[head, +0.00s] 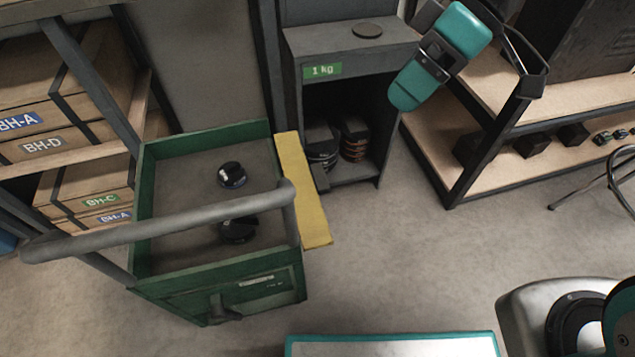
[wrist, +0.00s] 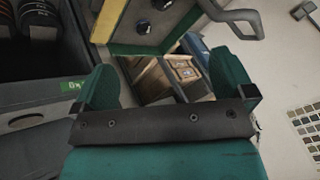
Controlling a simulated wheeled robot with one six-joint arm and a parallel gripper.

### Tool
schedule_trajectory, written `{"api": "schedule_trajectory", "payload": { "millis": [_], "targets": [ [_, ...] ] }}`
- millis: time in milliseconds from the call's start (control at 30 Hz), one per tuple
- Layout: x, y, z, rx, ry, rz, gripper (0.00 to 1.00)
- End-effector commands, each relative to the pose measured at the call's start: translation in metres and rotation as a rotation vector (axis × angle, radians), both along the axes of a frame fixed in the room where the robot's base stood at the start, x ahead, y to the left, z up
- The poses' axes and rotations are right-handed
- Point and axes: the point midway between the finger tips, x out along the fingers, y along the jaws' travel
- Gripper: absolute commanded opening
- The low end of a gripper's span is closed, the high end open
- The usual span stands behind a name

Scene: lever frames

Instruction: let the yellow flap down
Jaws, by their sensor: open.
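The yellow flap (head: 303,190) is a long flat strip along the right side of a green cart (head: 215,283). It sticks outward from near the rim; its exact tilt is hard to tell. In the wrist view the flap (wrist: 108,20) shows at the top left, partly cut off by the frame, beside the cart's tray. My gripper (wrist: 165,66) is open and empty, with its two teal fingers apart. In the head view my gripper (head: 440,56) is up and to the right of the flap, clear of it.
A grey cabinet (head: 345,45) labelled "1 kg" stands behind the flap, holding stacked discs. The cart's grey handle (head: 160,218) crosses its tray, where two black round items lie. A box shelf (head: 140,110) is left, another shelf (head: 480,185) right. Floor right of the flap is clear.

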Motion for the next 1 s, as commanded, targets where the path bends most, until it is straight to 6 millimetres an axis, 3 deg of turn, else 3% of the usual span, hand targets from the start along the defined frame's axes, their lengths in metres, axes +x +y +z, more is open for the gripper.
{"api": "schedule_trajectory", "payload": {
  "millis": [33, 200, 400, 500, 600, 767, 1000],
  "targets": [
    [0.024, -0.001, -0.033, 0.056, -0.005, 0.056, 1.00],
    [0.088, -0.012, -0.111, 0.289, -0.113, 0.260, 1.00],
    [0.127, -0.035, -0.199, 0.535, -0.282, 0.410, 1.00],
    [0.134, -0.045, -0.227, 0.616, -0.354, 0.448, 1.00],
    [0.137, -0.050, -0.243, 0.664, -0.401, 0.469, 1.00],
    [0.136, -0.046, -0.254, 0.690, -0.428, 0.483, 1.00],
    [0.124, -0.006, -0.272, 0.689, -0.425, 0.485, 1.00]
  ]
}}
